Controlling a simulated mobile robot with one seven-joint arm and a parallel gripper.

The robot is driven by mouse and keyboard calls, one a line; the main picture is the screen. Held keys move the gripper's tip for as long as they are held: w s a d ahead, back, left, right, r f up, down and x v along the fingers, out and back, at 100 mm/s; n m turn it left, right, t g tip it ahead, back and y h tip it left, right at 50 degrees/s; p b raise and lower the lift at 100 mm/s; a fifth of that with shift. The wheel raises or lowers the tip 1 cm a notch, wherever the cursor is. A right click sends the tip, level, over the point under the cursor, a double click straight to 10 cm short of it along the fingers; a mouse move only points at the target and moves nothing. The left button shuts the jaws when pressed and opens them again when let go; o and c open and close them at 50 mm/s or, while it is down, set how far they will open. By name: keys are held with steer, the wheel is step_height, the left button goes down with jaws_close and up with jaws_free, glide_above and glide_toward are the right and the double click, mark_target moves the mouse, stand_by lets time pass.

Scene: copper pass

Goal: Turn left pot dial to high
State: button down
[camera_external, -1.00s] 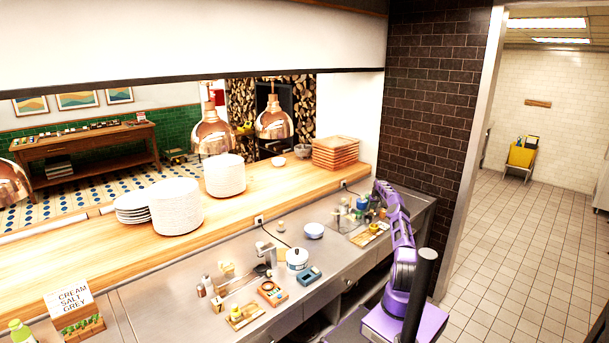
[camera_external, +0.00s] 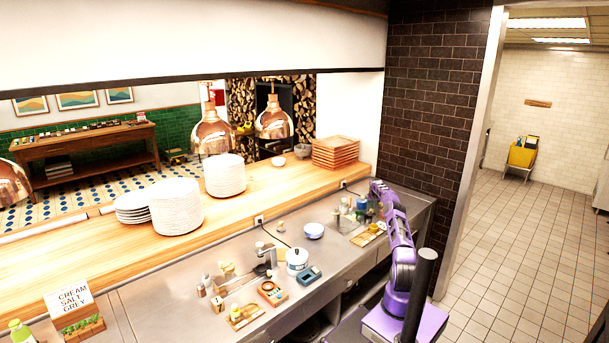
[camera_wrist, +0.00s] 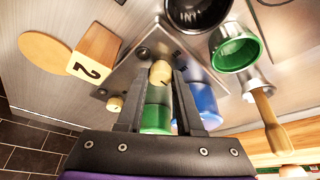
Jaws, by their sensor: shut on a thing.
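In the wrist view a metal panel (camera_wrist: 130,76) carries two small pale wooden dials. My gripper (camera_wrist: 163,70) is shut on one dial (camera_wrist: 160,75), with a finger on each side of it. The other dial (camera_wrist: 115,104) is free, nearer the palm and to the left. I cannot tell from the view which dial counts as the left one. A green pot (camera_wrist: 156,118) and a blue pot (camera_wrist: 205,103) show behind the fingers, partly hidden. In the external view my arm reaches the counter's far right end; its fingertips are too small to make out.
A wooden block marked 2 (camera_wrist: 93,52) and a round wooden board (camera_wrist: 44,52) lie beside the panel. A green-lined pan (camera_wrist: 236,50) and a dark pot (camera_wrist: 197,10) stand close to the fingers. A white lidded pot (camera_external: 297,260) sits further left on the counter.

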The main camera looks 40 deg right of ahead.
steer(key=shift+w+m+g, duration=0.1)
steer(key=shift+m+g, duration=0.3)
steer(key=shift+m, duration=0.8)
steer(key=shift+h, duration=0.3)
steer(key=c, duration=0.6)
jaws_free()
steer(key=shift+o, duration=0.2)
steer(key=shift+a+r, duration=0.1)
steer(key=b+v, duration=0.1)
steer(key=v, duration=1.6)
steer(key=shift+r, duration=0.15)
